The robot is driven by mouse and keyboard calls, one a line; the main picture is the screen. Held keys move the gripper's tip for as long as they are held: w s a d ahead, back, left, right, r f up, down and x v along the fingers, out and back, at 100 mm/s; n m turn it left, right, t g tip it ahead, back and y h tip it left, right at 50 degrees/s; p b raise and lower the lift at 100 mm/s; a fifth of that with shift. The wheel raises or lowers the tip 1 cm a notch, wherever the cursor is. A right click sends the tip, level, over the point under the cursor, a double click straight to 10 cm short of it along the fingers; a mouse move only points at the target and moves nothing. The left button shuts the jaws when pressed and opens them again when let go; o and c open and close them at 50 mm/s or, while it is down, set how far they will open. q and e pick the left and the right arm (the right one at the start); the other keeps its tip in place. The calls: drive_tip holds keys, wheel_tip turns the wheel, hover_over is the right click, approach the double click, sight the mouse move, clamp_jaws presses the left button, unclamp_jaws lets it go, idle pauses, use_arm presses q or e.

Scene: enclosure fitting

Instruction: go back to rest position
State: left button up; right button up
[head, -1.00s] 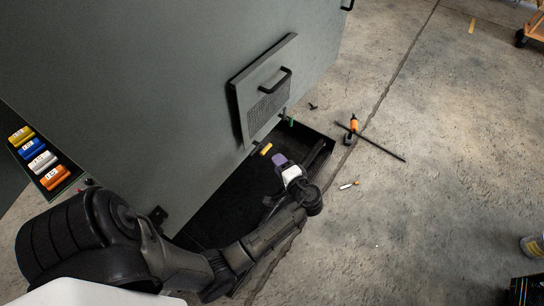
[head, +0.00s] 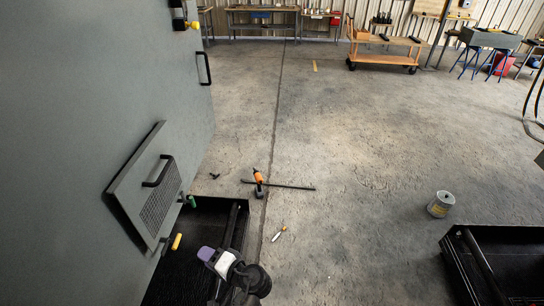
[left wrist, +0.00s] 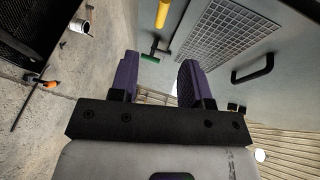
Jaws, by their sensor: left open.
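My left gripper (head: 206,254) is low in the head view, over the dark tray in front of the grey enclosure. In the left wrist view its two purple fingers (left wrist: 158,78) stand apart with nothing between them. The grey enclosure (head: 60,120) fills the left of the head view. A vented panel with a black handle (head: 150,185) stands out from its face. A yellow-handled piece (head: 176,242) and a green one (head: 192,201) are beside the panel's lower edge. My right gripper is not in view.
A black tray (head: 204,210) lies beneath the enclosure. An orange-and-black tool (head: 259,183) and a dark rod (head: 290,186) lie on the floor. A can (head: 440,204) stands near another black tray (head: 452,240) at right. The middle floor is open.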

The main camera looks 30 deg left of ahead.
use_arm(q)
drive_tip(key=w+d+n+t+h, duration=0.1)
drive_tip(key=w+d+t+h, duration=0.2)
drive_tip(key=d+t+h, duration=0.45)
drive_tip(key=s+d+r+m+h+p, duration=0.2)
drive_tip(key=s+d+r+h+p, duration=0.25)
drive_tip(key=r+h, duration=0.25)
drive_tip(key=s+d+m+g+h+p, duration=0.1)
drive_tip(key=s+g+p, duration=0.3)
drive_tip(key=s, duration=1.5)
drive_tip(key=m+p, duration=0.1)
drive_tip(key=p, duration=0.1)
drive_tip(key=shift+s+d+h+p, duration=0.15)
drive_tip(key=shift+d+h+p, duration=0.1)
drive_tip(key=shift+h+p, duration=0.1)
drive_tip(key=shift+f, duration=0.1)
